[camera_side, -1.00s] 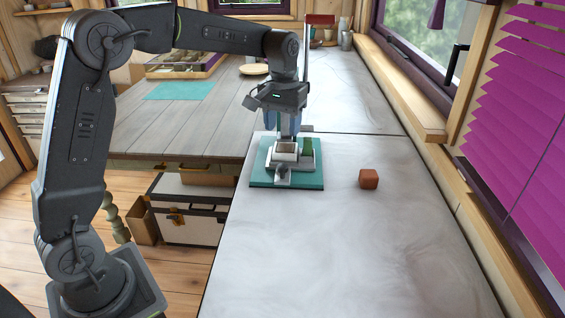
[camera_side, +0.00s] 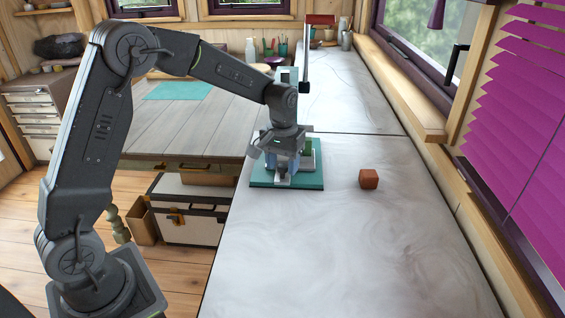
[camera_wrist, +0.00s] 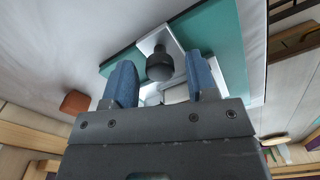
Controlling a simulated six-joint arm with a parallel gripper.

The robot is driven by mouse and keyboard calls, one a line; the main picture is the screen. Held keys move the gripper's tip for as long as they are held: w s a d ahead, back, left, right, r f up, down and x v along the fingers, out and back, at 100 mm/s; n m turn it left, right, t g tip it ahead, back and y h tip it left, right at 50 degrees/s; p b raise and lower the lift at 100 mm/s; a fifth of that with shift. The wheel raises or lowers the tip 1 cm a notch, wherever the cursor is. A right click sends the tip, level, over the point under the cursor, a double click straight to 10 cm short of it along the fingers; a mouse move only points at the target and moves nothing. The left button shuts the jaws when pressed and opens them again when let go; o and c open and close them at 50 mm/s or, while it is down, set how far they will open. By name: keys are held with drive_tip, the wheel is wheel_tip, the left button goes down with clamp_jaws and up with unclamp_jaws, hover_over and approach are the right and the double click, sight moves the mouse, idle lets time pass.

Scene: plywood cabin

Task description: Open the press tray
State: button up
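The press stands on a teal base (camera_side: 258,182) on the pale worktop. Its tray front shows in the wrist view as a pale metal strip (camera_wrist: 157,41) bearing a dark round knob (camera_wrist: 160,67). The knob (camera_side: 283,172) also shows low at the front in the side view. My gripper (camera_side: 282,168) is low over the front of the press, pointing down. In the wrist view its two blue fingers (camera_wrist: 160,65) are apart, with the knob between them in the picture; I cannot tell whether either touches it. My gripper hides most of the tray.
A reddish-brown cube (camera_side: 368,179) lies on the worktop to the right of the press. The worktop in front is clear. The window wall bounds the right side.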

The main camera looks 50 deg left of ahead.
clamp_jaws()
idle(0.3)
drive_tip(key=s+d, duration=0.7)
drive_tip(key=shift+s+d, duration=0.15)
drive_tip(key=shift+d, duration=0.05)
drive_tip(key=shift+o, duration=0.3)
unclamp_jaws()
wheel_tip(320, 180, up, 14)
idle(0.3)
